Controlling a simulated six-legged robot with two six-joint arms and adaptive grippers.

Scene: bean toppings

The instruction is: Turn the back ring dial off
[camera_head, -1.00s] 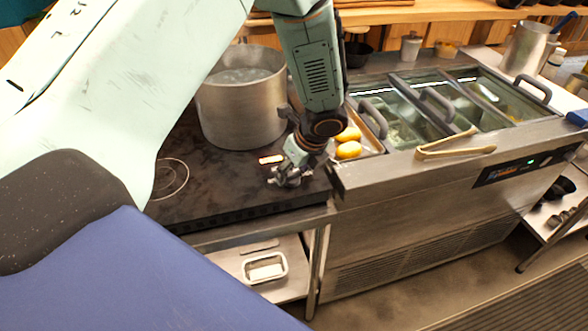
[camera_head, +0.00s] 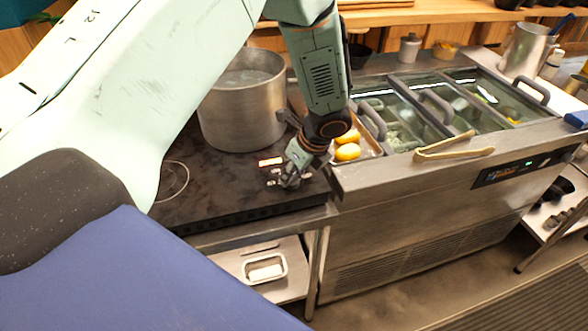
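The black cooktop (camera_head: 215,195) has a lit red-orange display (camera_head: 270,161) near its right end. Small light marks or controls sit just below the display, partly hidden by my gripper; I cannot make out a separate back ring dial. My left gripper (camera_head: 284,182) points down at the cooktop's right front, just right of and below the display. Its fingers are small and dark, and I cannot tell whether they are open or touching anything. A large metal pot (camera_head: 243,115) stands at the back of the cooktop. My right gripper is not in view.
A tray with yellow buns (camera_head: 347,152) lies right of my gripper. Beyond it is a glass-lidded steel counter (camera_head: 400,178) with tongs (camera_head: 453,148) on its edge. A front burner ring (camera_head: 172,181) is bare. A small white tray (camera_head: 265,269) sits on the shelf below.

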